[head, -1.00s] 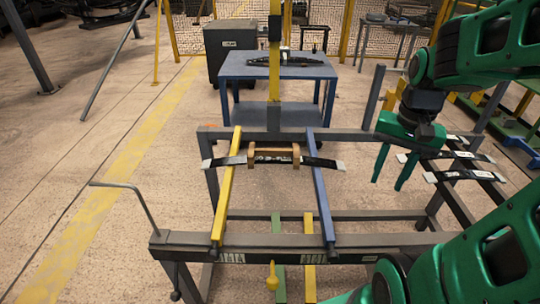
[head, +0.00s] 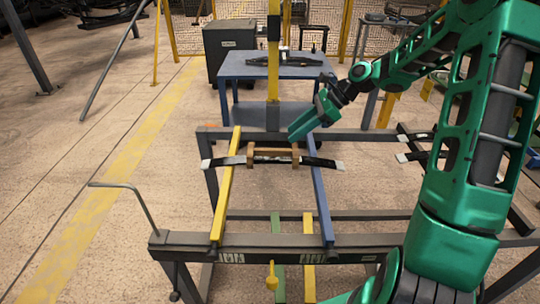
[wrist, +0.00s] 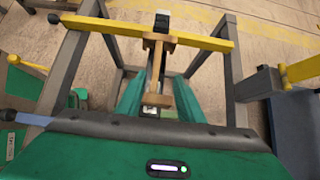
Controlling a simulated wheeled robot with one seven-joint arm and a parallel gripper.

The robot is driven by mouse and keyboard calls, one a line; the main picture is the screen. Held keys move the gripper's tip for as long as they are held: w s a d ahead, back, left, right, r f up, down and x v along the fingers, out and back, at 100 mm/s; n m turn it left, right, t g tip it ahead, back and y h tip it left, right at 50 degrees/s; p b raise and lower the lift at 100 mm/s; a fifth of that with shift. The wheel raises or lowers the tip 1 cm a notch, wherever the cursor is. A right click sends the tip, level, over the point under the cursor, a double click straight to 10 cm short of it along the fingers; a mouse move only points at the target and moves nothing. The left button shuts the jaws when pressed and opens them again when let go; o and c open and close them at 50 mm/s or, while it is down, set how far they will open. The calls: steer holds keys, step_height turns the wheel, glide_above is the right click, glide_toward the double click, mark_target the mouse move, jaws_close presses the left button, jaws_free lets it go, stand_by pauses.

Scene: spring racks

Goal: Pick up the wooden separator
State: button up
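The wooden separator (head: 272,152) is a light brown piece with a bar and two end blocks. It sits on a dark leaf spring (head: 323,163) with pale ends, between the yellow bar (head: 226,185) and the blue bar (head: 320,190). My gripper (head: 293,134) is just above and behind the separator's right end in the head view, empty. In the wrist view its two green fingers are apart, and the separator (wrist: 158,62) shows between and beyond them. I see no contact with it. The fingertips' exact height over it is hard to tell.
A dark metal frame (head: 400,241) carries the bars. A yellow post (head: 273,60) rises behind the separator. A blue table (head: 277,72) with a dark part stands farther back. More springs lie on a rack at right, partly hidden by my arm.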

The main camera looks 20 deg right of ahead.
mark_target(273, 149)
steer(key=x, duration=0.5)
steer(key=shift+a+f, duration=0.2)
steer(key=shift+a, duration=0.05)
steer(key=x, duration=0.4)
steer(key=shift+s, duration=0.25)
steer(key=shift+w+a+f, duration=0.15)
steer(key=shift+a+f, duration=0.25)
steer(key=shift+f, duration=0.05)
jaws_close()
